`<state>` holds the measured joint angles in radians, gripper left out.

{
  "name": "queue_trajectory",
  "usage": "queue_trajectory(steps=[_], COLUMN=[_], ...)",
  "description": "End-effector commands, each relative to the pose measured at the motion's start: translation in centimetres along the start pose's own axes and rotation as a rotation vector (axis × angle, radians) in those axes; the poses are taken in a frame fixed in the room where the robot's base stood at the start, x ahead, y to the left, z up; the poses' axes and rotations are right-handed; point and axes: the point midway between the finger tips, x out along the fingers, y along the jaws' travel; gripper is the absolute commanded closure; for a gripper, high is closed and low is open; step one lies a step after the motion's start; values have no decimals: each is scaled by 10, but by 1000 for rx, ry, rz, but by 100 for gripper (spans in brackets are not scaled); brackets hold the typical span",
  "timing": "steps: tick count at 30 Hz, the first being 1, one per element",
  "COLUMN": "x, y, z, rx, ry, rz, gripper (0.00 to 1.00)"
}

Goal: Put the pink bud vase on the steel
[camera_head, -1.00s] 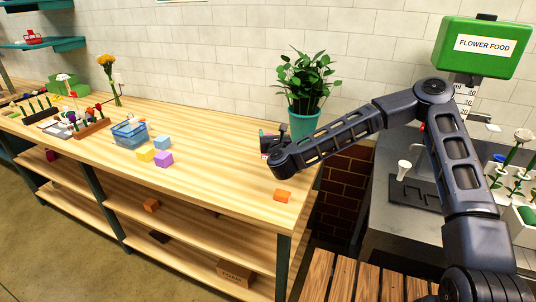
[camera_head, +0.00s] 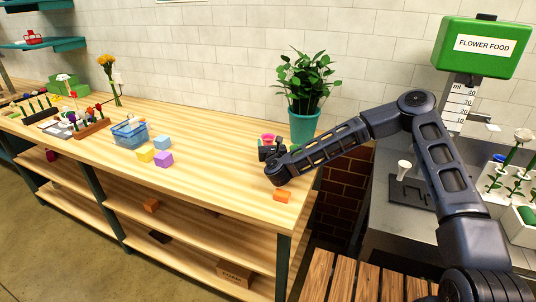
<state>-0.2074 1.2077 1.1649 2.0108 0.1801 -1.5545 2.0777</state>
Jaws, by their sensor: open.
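The pink bud vase (camera_head: 267,138) is near the right end of the wooden bench; only its pink upper part shows. The arm end hides the lower part. My gripper (camera_head: 266,150) is open and right at the vase, seen from behind. I cannot tell whether the fingers are around it or touching it. The steel counter (camera_head: 388,228) is on the right, beyond a gap from the bench.
A plant in a teal pot (camera_head: 303,126) stands behind my gripper. An orange block (camera_head: 282,196) lies near the bench's front edge. A white funnel-shaped item (camera_head: 404,166) stands by a dark mat (camera_head: 412,190) on the steel. A white flower rack (camera_head: 508,185) is further right.

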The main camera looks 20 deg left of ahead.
Motion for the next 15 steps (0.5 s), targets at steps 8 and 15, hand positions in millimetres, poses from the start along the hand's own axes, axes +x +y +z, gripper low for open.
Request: queue_trajectory(steps=[8,15], x=[36,48], y=[1,2], z=[1,1], rx=[0,-1], ry=[0,1], rz=[-2,-1], gripper=[35,35])
